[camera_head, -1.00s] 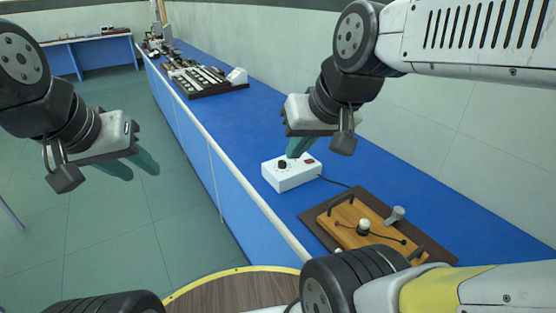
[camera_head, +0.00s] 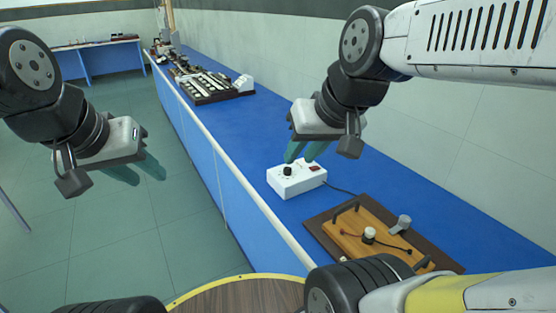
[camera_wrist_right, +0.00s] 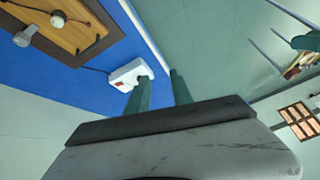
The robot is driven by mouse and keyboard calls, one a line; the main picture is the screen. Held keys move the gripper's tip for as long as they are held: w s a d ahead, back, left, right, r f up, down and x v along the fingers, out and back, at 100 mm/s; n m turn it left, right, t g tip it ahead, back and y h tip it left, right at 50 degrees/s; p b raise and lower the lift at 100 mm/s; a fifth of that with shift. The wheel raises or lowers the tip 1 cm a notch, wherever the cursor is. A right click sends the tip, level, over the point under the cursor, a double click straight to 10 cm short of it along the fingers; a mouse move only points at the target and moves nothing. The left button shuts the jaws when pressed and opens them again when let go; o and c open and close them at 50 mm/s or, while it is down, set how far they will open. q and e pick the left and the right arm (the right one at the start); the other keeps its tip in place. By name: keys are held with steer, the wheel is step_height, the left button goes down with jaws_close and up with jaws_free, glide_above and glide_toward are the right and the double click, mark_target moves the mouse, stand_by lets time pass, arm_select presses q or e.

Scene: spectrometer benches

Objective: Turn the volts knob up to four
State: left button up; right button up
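The white box (camera_head: 300,184) sits on the blue bench, with a black knob (camera_head: 287,171) and a red switch (camera_head: 314,168) on top. My right gripper (camera_head: 301,159) is open and empty, fingers pointing down close above the box, with one fingertip just above the knob in the picture. Whether it touches is unclear. In the right wrist view the fingers (camera_wrist_right: 162,79) are apart and the white box (camera_wrist_right: 126,74) shows beside and partly behind one finger. The knob's scale marks are too small to read. My left gripper (camera_head: 149,180) is open and empty over the floor at left.
A wooden board (camera_head: 373,238) with a bulb and black handles lies on a brown base nearer me, right of the box. A black cable (camera_head: 342,189) leaves the box. Other apparatus (camera_head: 209,88) stands farther along the bench. The bench between is clear.

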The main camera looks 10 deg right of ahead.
steer(key=o, duration=0.4)
steer(key=w+n, duration=0.1)
steer(key=w, duration=0.1)
steer(key=w+n+g, duration=0.1)
steer(key=w, duration=0.2)
steer(key=w+d+n, duration=0.1)
steer(key=w, duration=0.1)
steer(key=shift+w+r+g, duration=0.1)
steer(key=shift+w+g, duration=0.3)
steer(key=shift+c, duration=0.2)
steer(key=n+g+h, duration=0.2)
steer(key=n+g, duration=0.2)
steer(key=n, duration=0.7)
glide_above(288, 168)
steer(key=f, duration=1.5)
steer(key=shift+s+f, duration=0.15)
steer(key=shift+s, duration=0.15)
steer(key=shift+w+f, duration=0.2)
steer(key=shift+f, duration=0.45)
step_height(288, 168, down, 7)
steer(key=shift+f, duration=0.1)
jaws_close()
